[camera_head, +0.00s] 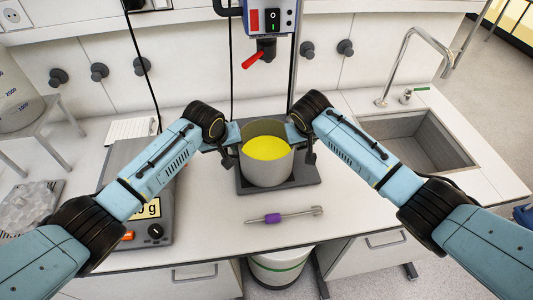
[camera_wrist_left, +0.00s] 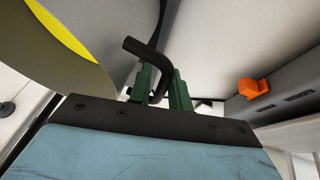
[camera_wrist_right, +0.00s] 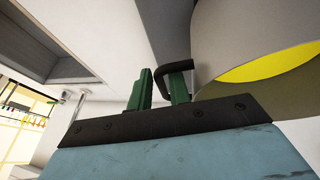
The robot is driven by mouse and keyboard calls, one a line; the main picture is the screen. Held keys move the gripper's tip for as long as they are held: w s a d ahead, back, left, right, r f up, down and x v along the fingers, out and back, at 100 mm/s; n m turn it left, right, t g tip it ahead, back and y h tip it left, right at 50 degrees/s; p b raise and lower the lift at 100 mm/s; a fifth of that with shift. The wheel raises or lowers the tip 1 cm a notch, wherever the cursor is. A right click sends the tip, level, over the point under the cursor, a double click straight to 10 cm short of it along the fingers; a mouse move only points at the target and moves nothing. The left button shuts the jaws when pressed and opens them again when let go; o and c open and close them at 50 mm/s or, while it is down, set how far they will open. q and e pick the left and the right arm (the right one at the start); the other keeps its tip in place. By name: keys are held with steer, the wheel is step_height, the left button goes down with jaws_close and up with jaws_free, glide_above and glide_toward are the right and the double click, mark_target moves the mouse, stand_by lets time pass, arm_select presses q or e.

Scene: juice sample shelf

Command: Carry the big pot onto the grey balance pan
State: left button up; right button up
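The big pot (camera_head: 266,172), grey with yellow contents, stands upright over the dark base plate (camera_head: 305,185) of the stirrer stand; I cannot tell whether it is slightly raised. My left gripper (camera_head: 234,134) is at its left handle; in the left wrist view the green fingers (camera_wrist_left: 162,90) close around the black handle (camera_wrist_left: 140,50). My right gripper (camera_head: 297,132) is at the right handle; in the right wrist view its fingers (camera_wrist_right: 160,92) close around that handle (camera_wrist_right: 178,66). The grey balance (camera_head: 160,232), with a lit display, is at the left. My left arm covers much of its top.
The stirrer head (camera_head: 268,22) with a red lever hangs above and behind the pot. A purple-handled tool (camera_head: 275,217) lies in front. A sink (camera_head: 415,140) is at the right. A white bin (camera_head: 278,268) stands below the counter's front edge.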

arm_select(q)
steer(key=shift+f, duration=0.15)
arm_select(e)
steer(key=shift+f, duration=0.15)
arm_select(q)
steer(key=shift+c, duration=0.5)
arm_select(e)
steer(key=shift+c, duration=0.5)
arm_select(q)
jaws_close()
arm_select(e)
jaws_close()
arm_select(q)
steer(key=shift+w+r, duration=0.2)
arm_select(e)
steer(key=shift+w, duration=0.2)
